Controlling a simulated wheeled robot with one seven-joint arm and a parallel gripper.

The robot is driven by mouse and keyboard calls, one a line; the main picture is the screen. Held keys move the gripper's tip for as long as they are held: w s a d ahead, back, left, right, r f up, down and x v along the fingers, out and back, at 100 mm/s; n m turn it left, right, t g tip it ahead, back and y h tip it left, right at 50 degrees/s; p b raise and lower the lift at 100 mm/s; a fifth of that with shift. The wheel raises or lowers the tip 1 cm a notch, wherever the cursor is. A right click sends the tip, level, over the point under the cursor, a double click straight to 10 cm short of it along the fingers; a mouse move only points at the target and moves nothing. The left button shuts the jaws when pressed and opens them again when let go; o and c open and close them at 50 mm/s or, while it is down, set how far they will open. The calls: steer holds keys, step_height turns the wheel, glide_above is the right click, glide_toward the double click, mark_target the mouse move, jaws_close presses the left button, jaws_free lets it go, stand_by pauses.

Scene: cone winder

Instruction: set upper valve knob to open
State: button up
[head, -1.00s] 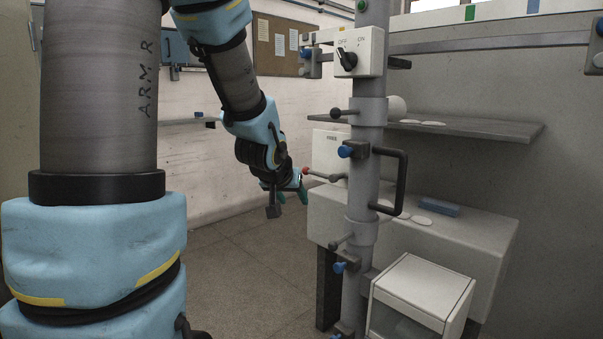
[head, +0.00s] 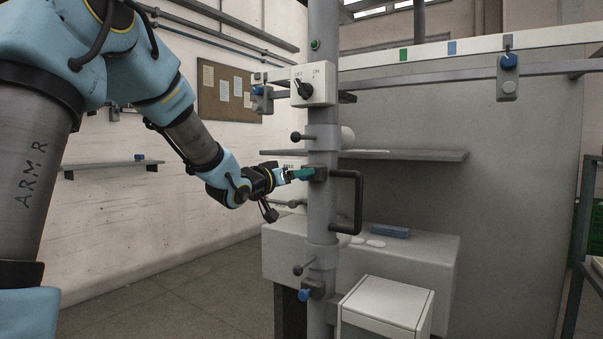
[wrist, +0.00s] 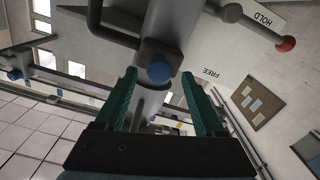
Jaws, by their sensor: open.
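The upper blue valve knob (wrist: 159,72) sits on a dark block clamped to the grey upright pipe (head: 322,215). In the wrist view it shows as a round blue end between my gripper's fingertips (wrist: 160,79), with a gap on each side. In the head view my gripper (head: 303,174) is at the pipe beside this block, and its teal fingers largely hide the knob. My gripper is open and holds nothing. I see no open or closed mark on the knob. A lower blue knob (head: 304,295) is on the same pipe.
A black handle (head: 358,202) stands out right of the pipe. An OFF/ON switch box (head: 313,84) is above. A dark ball lever (head: 297,136) lies above my gripper. A red-tipped lever (wrist: 285,43) by HOLD/FREE lettering is close by. A white box (head: 385,305) stands below.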

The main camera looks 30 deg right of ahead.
steer(key=shift+x, duration=1.7)
steer(key=shift+s, duration=0.1)
jaws_close()
